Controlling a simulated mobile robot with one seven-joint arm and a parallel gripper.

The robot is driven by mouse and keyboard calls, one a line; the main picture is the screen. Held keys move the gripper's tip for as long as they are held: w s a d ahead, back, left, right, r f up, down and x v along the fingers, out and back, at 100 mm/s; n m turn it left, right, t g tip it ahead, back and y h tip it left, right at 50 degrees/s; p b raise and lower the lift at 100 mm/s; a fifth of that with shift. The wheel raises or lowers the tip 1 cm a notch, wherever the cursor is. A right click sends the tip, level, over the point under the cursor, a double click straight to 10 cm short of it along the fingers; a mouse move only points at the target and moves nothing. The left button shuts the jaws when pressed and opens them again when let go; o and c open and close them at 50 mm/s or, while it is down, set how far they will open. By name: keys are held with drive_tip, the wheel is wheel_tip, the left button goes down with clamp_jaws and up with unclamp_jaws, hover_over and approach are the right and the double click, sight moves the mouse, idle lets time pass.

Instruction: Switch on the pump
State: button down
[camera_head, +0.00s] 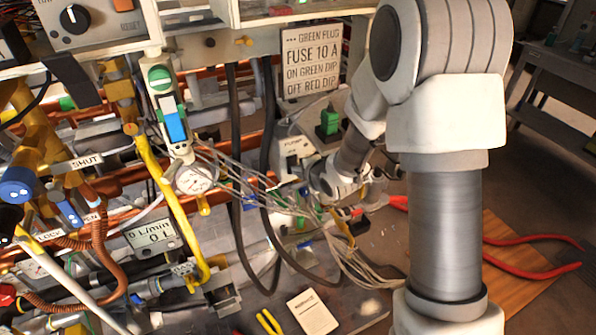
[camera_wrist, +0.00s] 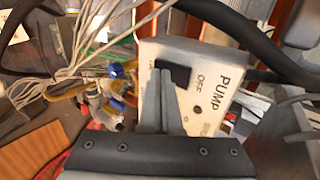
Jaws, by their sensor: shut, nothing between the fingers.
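The white pump box (camera_wrist: 212,75) fills the middle of the wrist view, lettered "PUMP" and "OFF". A dark switch (camera_wrist: 180,73) sits in its face, partly covered by my fingers; its position is hard to tell. My gripper (camera_wrist: 165,75) is shut and empty, with its fingertips right at the switch; I cannot tell whether they touch it. In the head view, the pump box (camera_head: 295,146) stands below the fuse sign, left of my wrist. My fingertips are not clear there.
Loose pale wires (camera_wrist: 92,40) and a thick black hose (camera_wrist: 250,40) run close around the box. A green plug (camera_head: 328,123) stands just above it. A fuse sign (camera_head: 311,60) hangs behind.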

drive_tip(key=shift+f, duration=0.1)
drive_tip(key=shift+w+b, duration=0.1)
drive_tip(key=shift+b, duration=0.45)
drive_tip(key=shift+w+a+r+p, duration=0.1)
drive_tip(key=shift+r+p, duration=0.65)
drive_tip(key=shift+r, duration=0.25)
drive_tip(key=shift+f, duration=0.1)
